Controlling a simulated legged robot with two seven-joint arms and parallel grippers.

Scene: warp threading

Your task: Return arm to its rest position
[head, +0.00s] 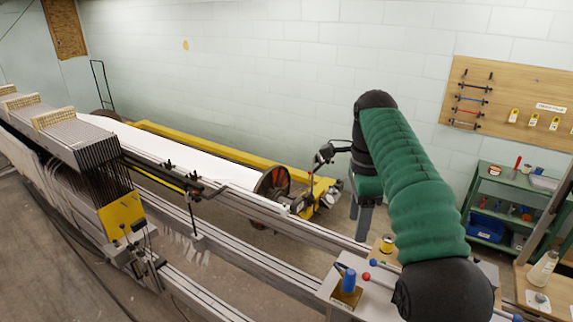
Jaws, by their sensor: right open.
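My right arm comes in from the lower right, in a green sleeve with black joints. It rises to a black elbow near the wall and bends down. My right gripper (364,222) hangs at its end, pointing down, beyond the metal rails. It is small in the view, with two grey fingers and nothing visible between them. It is open. My left arm and left gripper are out of view.
The weaving machine (92,135) with its thin frames fills the left. A white warp roll (190,150) ends in a red-spoked wheel (272,182). Metal rails (290,217) run below. A green shelf (510,205) and pegboard (505,95) are right.

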